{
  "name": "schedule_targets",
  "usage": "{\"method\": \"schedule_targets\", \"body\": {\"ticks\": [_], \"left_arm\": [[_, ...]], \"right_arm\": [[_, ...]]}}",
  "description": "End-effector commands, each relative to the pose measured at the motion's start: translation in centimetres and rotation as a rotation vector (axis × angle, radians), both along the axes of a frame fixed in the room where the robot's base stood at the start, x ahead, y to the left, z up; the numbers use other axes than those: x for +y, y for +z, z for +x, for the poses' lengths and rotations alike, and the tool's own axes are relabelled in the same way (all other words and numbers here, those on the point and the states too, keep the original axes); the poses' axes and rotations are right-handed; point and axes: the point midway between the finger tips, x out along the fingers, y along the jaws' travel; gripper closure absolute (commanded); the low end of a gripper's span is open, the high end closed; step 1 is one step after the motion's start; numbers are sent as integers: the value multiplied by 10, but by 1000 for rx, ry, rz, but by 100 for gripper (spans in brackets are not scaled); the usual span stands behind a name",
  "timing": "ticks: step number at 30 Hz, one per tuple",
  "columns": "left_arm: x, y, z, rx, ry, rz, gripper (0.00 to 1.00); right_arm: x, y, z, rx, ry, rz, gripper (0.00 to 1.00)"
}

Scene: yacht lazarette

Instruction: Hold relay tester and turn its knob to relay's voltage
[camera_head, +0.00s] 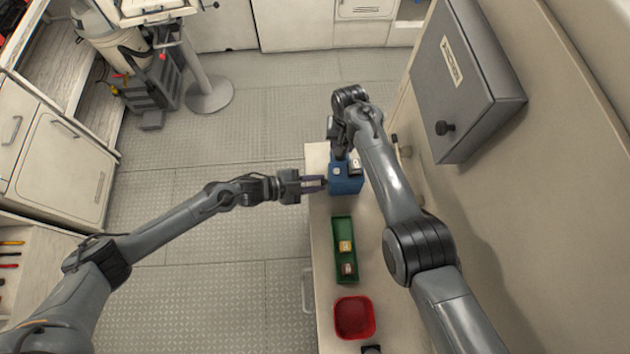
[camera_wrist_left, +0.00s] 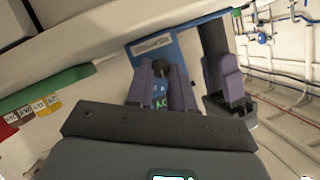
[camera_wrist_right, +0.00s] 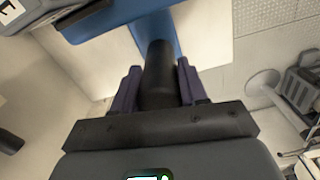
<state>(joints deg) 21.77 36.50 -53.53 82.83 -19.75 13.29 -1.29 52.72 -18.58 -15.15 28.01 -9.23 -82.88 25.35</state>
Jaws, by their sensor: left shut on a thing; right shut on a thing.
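The blue relay tester (camera_head: 346,186) stands at the far end of the bench in the head view. My right gripper (camera_wrist_right: 158,82) is shut around its dark handle (camera_wrist_right: 158,60), which joins the blue body. My left gripper (camera_head: 322,184) reaches the tester's left side. In the left wrist view, its fingers (camera_wrist_left: 160,88) close around a dark knob (camera_wrist_left: 162,68) on the tester's face, above green display characters. The knob's setting cannot be read. Two small relays, one orange (camera_head: 345,246) and one brownish (camera_head: 348,269), lie in the green tray (camera_head: 343,225).
A red tray (camera_head: 354,317) sits nearer on the bench (camera_head: 322,260). A grey wall cabinet (camera_head: 465,85) hangs at the right. A pedestal (camera_head: 208,95) and grey crate (camera_head: 150,88) stand on the floor at the left. Floor left of the bench is clear.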

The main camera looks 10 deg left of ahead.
Motion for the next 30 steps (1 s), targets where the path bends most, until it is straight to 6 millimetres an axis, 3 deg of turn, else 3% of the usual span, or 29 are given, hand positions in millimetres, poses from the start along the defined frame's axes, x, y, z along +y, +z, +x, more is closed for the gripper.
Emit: {"method": "schedule_targets", "body": {"ticks": [5, 6, 11, 23, 30], "left_arm": [[1, -1, 1, 1, 3, 2, 100], [1, -1, 1, 1, 3, 2, 76], [1, 0, 1, 1, 2, 1, 52], [4, 1, -2, 2, 2, 1, 52], [31, 10, -16, 1, 2, 3, 52]], "right_arm": [[0, 0, -1, 2, 1, 0, 100], [0, 0, -1, 2, 1, 0, 100], [0, 0, 0, 1, 1, 0, 100], [0, 0, 0, 1, 0, 0, 100], [0, 0, 0, 1, 0, 0, 100]]}}
